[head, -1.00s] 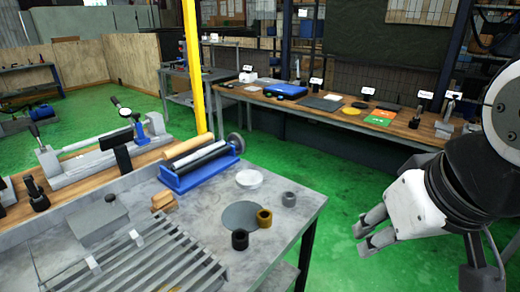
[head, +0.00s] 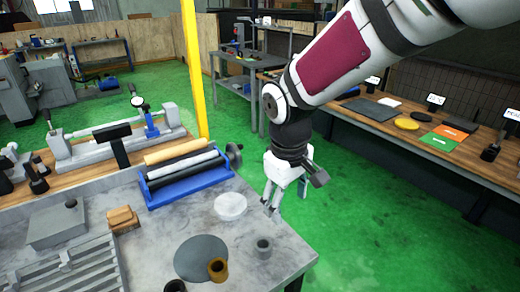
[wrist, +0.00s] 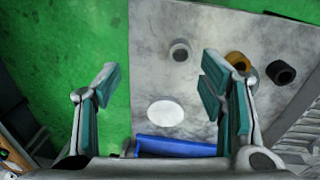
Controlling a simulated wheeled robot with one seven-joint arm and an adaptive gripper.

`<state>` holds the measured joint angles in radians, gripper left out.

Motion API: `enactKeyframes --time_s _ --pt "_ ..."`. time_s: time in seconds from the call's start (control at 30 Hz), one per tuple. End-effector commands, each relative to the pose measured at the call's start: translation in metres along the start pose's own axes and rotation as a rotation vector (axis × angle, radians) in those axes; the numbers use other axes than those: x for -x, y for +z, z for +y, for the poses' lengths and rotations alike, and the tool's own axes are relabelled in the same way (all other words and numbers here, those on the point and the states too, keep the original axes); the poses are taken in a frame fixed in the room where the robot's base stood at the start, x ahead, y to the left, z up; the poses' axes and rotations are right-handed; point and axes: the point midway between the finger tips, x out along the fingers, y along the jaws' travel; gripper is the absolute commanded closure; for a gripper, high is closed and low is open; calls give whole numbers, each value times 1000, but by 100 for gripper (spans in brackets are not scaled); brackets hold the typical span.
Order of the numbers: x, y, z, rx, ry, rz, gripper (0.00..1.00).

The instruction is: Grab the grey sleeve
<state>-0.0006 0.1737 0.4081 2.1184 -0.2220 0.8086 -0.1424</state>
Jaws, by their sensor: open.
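The grey sleeve (head: 263,248) stands upright on the grey table near its right edge. It also shows in the wrist view (wrist: 180,51), ahead of and between my fingers. A brass-coloured sleeve (head: 218,268) and a black sleeve (head: 174,286) stand to its left in the head view. My gripper (head: 286,203) is above the table's right edge, beyond the grey sleeve and apart from it. In the wrist view my gripper (wrist: 160,88) has its fingers spread wide with nothing between them.
A white disc (head: 230,206) and a dark grey round plate (head: 202,258) lie on the table (head: 282,268). A blue roller stand (head: 187,178) is behind them. A slotted grey rack (head: 75,275) is at the left. Green floor lies right of the table.

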Motion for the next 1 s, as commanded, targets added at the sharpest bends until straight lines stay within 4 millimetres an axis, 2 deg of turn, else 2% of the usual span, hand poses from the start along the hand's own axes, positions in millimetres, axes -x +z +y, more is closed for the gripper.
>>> enactKeyframes --time_s 0.03,0.1,0.3,0.47,0.8,1.0 --pt "-13 -10 -9 37 -28 -13 36" --pt "-26 -22 -18 81 -55 -21 36" --pt "-49 -40 -35 149 -104 -29 36" --pt "-66 -42 -40 162 -112 -32 36" --pt "-125 -40 -45 159 -112 -32 36" --pt "-138 -40 -46 159 -110 -30 36"
